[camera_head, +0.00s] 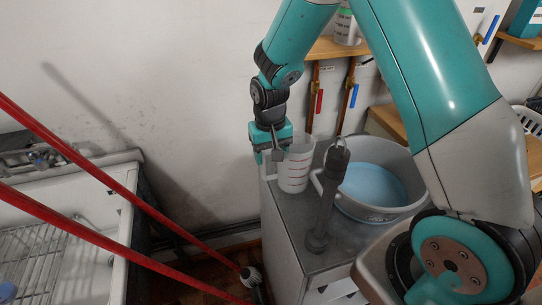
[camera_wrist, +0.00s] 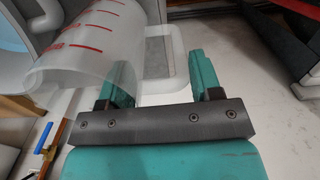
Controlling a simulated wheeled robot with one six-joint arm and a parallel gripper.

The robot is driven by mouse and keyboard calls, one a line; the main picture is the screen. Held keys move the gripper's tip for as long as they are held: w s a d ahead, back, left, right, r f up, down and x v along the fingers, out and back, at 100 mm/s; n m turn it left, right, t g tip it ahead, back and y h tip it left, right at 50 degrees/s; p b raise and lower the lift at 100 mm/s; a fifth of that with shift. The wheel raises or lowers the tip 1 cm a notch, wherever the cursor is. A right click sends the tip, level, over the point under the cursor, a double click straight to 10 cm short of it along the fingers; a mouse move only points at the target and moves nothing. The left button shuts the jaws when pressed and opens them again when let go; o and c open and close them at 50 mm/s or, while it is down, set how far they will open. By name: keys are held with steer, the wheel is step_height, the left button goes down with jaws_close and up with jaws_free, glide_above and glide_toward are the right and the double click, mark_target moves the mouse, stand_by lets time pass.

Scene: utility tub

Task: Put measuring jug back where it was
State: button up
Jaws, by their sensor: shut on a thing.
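The measuring jug (camera_head: 296,165) is translucent white with red marks. It is upright at the left end of the grey cabinet top (camera_head: 285,218); I cannot tell whether its base touches the top. My gripper (camera_head: 268,157) is at the jug's left side, shut on its handle. In the wrist view the jug's marked wall (camera_wrist: 85,40) fills the upper left, and its looped handle (camera_wrist: 179,60) passes between the fingers of my gripper (camera_wrist: 160,78). The fingers partly hide the handle.
A grey tub (camera_head: 414,208) holding bluish liquid stands right of the jug. A dark upright post-like object (camera_head: 326,205) stands close in front. A white sink (camera_head: 95,205) and slanting red bars (camera_head: 95,172) are at left. A wooden shelf (camera_head: 330,48) is above.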

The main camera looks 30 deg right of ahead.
steer(key=shift+f, duration=0.75)
steer(key=o, duration=1.5)
steer(key=shift+f, duration=0.15)
step_height(320, 180, up, 12)
steer(key=shift+a+f+b, duration=0.1)
steer(key=shift+f+b, duration=0.15)
steer(key=shift+b, duration=0.65)
steer(key=shift+s+a+r, duration=0.1)
steer(key=shift+r, duration=0.25)
steer(key=s+a+r+n+y, duration=0.1)
steer(key=s+a+r+n, duration=0.1)
steer(key=s, duration=0.6)
steer(key=s+a+r+n+y, duration=0.2)
steer(key=s+a+r+n, duration=0.1)
steer(key=s, duration=0.5)
steer(key=s+a+r+n+y, duration=0.1)
steer(key=s+a+r+n, duration=0.2)
steer(key=s+a, duration=0.3)
steer(key=shift+s+r+n, duration=0.25)
steer(key=shift+s+n, duration=0.35)
steer(key=shift+s, duration=0.3)
